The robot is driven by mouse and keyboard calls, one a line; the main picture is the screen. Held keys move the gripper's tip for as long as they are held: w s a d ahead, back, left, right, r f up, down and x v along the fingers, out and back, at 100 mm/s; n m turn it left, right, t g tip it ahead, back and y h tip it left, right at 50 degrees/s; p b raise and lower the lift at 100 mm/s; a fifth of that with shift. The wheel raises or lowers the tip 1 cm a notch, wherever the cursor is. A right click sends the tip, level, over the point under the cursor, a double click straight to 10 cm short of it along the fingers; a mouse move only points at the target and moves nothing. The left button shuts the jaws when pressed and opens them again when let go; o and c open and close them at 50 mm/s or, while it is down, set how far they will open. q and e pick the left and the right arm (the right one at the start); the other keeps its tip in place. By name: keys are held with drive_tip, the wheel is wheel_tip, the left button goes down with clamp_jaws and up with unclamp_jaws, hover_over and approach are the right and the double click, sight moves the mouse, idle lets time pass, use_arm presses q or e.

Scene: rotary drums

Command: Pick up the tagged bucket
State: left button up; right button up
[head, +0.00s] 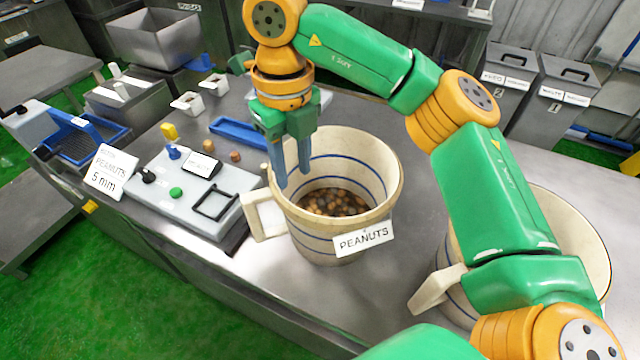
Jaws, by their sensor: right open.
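The tagged bucket (330,245) is cream with blue stripes and stands upright on the metal table. Its white tag (364,238) reads PEANUTS, and brown nuts (335,202) lie in its bottom. Its square handle (264,216) points left. My right gripper (292,178) is open and empty, fingers pointing down at the bucket's left rim. Both blue-grey fingers overlap the rim and inside wall in the picture; I cannot tell whether they straddle the rim or touch it. My left gripper is not in view.
A second cream bucket (585,235) stands at right, partly hidden behind my right arm. A control panel (185,190) with buttons and a PEANUTS 5 mm sign (106,172) is left of the bucket. A blue tray (240,130) lies behind. Grey bins (505,85) stand at back right.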

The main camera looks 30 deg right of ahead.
sight(289, 200)
drive_tip(key=f+p, duration=0.1)
drive_tip(key=a+f+p, duration=0.1)
drive_tip(key=s+f+p, duration=0.1)
drive_tip(key=shift+s+a+f, duration=0.1)
drive_tip(key=shift+a, duration=0.2)
wheel_tip(289, 200, down, 3)
drive_tip(key=shift+r, duration=0.15)
drive_tip(key=shift+w+d+f, duration=0.1)
drive_tip(key=shift+w+f, duration=0.2)
drive_tip(key=c, duration=0.6)
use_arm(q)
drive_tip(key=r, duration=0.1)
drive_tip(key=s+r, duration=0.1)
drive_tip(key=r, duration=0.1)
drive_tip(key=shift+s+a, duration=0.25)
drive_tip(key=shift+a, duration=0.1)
use_arm(e)
drive_tip(key=shift+s+r, duration=0.1)
clamp_jaws()
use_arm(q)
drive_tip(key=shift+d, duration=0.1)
